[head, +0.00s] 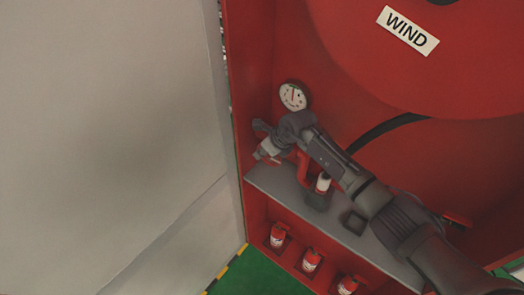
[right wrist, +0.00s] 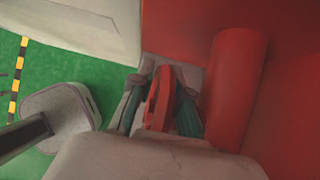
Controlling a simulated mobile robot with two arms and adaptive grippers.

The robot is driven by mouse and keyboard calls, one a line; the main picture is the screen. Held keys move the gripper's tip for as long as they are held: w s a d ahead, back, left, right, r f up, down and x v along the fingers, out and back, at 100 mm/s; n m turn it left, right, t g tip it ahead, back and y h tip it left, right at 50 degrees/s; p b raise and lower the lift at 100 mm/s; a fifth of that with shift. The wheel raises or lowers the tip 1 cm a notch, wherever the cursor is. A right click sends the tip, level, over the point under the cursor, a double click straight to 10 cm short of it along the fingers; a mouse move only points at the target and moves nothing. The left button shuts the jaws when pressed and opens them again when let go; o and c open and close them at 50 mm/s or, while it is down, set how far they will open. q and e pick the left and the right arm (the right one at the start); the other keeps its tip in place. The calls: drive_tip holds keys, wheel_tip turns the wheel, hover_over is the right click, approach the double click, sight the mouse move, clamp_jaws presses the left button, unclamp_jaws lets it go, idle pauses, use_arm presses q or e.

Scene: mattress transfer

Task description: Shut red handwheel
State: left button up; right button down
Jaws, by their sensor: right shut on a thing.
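The red handwheel (right wrist: 161,97) shows in the right wrist view, seen nearly edge-on, between the two fingers of my right gripper (right wrist: 161,115). The fingers are shut on it. In the head view my right gripper (head: 267,152) reaches into the red cabinet beside the pressure gauge (head: 293,96). There the handwheel is mostly hidden behind the gripper and wrist. A red pipe (right wrist: 234,82) stands just right of the gripper in the right wrist view. My left gripper is not in view.
The red cabinet (head: 255,60) holds a large reel (head: 440,60) labelled WIND. A grey shelf (head: 268,181) lies below the gripper, with several red extinguishers (head: 311,260) underneath. A pale panel (head: 110,120) stands at the left. The floor (head: 262,275) is green with a yellow-black stripe.

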drive_tip(key=c, duration=1.1)
unclamp_jaws()
drive_tip(key=v, duration=1.2)
